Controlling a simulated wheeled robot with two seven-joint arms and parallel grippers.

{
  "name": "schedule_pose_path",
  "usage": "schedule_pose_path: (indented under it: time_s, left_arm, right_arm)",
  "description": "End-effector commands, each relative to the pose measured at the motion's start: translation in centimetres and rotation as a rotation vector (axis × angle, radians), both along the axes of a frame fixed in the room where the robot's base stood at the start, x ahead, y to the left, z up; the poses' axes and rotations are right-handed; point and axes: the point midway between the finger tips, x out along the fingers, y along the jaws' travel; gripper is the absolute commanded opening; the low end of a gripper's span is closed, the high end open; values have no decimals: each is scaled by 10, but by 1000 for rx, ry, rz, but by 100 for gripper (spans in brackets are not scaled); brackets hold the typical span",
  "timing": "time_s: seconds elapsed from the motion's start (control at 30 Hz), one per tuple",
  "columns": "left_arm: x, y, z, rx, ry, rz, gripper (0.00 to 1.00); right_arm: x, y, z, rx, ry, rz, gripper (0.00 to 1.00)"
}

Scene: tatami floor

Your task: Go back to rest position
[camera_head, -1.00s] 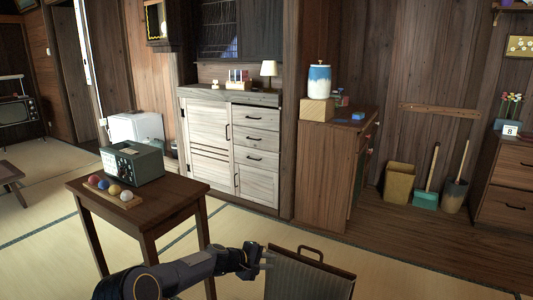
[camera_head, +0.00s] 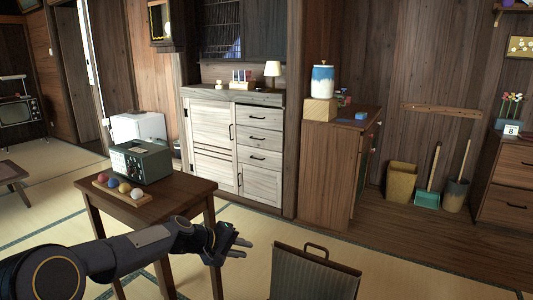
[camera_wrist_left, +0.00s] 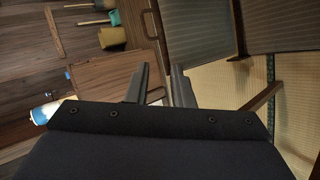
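My left gripper (camera_head: 238,247) reaches in from the lower left in the head view, in front of the small wooden table and left of the brown case. Its two fingers stand apart with nothing between them. The fingers also show apart and empty in the left wrist view (camera_wrist_left: 160,85). My right gripper is in neither view. The brown ribbed case (camera_head: 312,274) with a handle stands upright at the bottom of the head view, apart from the fingers.
A small wooden table (camera_head: 190,187) holds a green radio-like box (camera_head: 141,160) and a board of several coloured balls (camera_head: 122,188). A wooden cabinet (camera_head: 327,170) stands behind the case. Open tatami lies between the table and the cabinets.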

Motion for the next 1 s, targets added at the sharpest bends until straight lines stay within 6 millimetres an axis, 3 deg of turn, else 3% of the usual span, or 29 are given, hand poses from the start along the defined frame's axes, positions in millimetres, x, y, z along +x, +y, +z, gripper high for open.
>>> schedule_pose_path:
  time_s: [0.03, 0.2, 0.37, 0.5, 0.6, 0.8, 1.0]
  left_arm:
    - [-19, 13, 19, 34, -22, -13, 21]
    - [-103, 56, 63, 177, -79, -72, 21]
    - [-193, 91, 79, 311, -116, -113, 21]
    - [-269, 113, 73, 417, -133, -139, 21]
    - [-311, 122, 63, 476, -140, -152, 21]
    - [-369, 131, 38, 557, -145, -166, 21]
    - [-411, 135, 11, 621, -147, -176, 21]
  right_arm:
    - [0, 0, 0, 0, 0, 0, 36]
    - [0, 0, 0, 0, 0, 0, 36]
    - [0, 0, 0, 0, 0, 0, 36]
    - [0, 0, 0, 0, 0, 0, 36]
    - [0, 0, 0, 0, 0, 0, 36]
    - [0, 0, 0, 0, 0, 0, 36]
    - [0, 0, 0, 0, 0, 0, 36]
